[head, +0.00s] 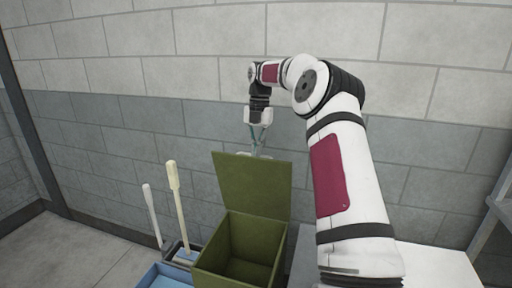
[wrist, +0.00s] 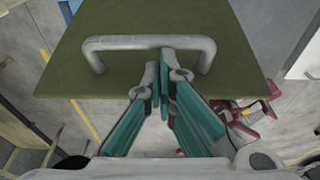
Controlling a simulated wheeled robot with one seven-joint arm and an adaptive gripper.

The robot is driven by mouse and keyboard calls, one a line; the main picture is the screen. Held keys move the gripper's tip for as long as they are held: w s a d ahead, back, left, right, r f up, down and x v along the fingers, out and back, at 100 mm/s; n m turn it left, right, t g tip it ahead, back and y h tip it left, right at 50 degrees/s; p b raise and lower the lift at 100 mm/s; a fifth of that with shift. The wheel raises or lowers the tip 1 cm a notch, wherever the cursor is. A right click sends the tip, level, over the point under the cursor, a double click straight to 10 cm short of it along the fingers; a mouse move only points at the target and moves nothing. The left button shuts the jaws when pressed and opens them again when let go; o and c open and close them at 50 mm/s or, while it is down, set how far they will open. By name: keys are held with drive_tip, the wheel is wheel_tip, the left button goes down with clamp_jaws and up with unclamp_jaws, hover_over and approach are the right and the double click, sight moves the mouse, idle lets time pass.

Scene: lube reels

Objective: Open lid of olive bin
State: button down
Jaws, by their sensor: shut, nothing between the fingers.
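The olive bin (head: 236,250) stands by the wall in the head view, with its dark inside showing. Its lid (head: 252,187) is raised steeply at the back of the bin. My gripper (head: 258,146) is above the lid's top edge, pointing down. In the wrist view the lid (wrist: 240,70) fills the upper middle, with a grey bar handle (wrist: 110,43) across it. My teal-padded fingers (wrist: 158,62) are shut and empty, with their tips at the handle's middle. I cannot tell whether they touch it.
A blue container (head: 165,277) stands left of the bin, with a cream-handled brush (head: 174,190) and a white-handled one (head: 152,213) behind it. A white surface (head: 430,262) lies to the right. The block wall (head: 130,110) is close behind. Open floor (head: 60,250) lies at left.

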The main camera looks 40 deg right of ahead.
drive_tip(key=r, duration=0.4)
drive_tip(key=d+r, duration=0.1)
drive_tip(key=r, duration=0.1)
drive_tip(key=shift+w+d+r, duration=0.1)
drive_tip(key=shift+w+r, duration=0.3)
drive_tip(key=shift+r, duration=0.25)
drive_tip(key=s+a+r+m+h, duration=0.25)
drive_tip(key=a+r+m, duration=0.4)
drive_tip(key=a, duration=0.65)
drive_tip(key=s+a+r+m+t+p, duration=0.1)
drive_tip(key=s+a+r+m+t, duration=0.1)
drive_tip(key=s+a+r+m, duration=0.45)
drive_tip(key=s+a+f+m+t, duration=0.1)
drive_tip(key=s+a+f+m, duration=0.2)
drive_tip(key=s, duration=0.6)
drive_tip(key=s+a+f+m+t+p, duration=0.1)
drive_tip(key=s+a+f+m, duration=0.2)
drive_tip(key=s, duration=0.7)
drive_tip(key=s+a+f+m+t, duration=0.1)
drive_tip(key=s+f+m, duration=0.4)
drive_tip(key=s, duration=0.5)
drive_tip(key=shift+a+f+m+y+p, duration=0.35)
drive_tip(key=shift+a+m, duration=0.25)
drive_tip(key=shift+a, duration=0.3)
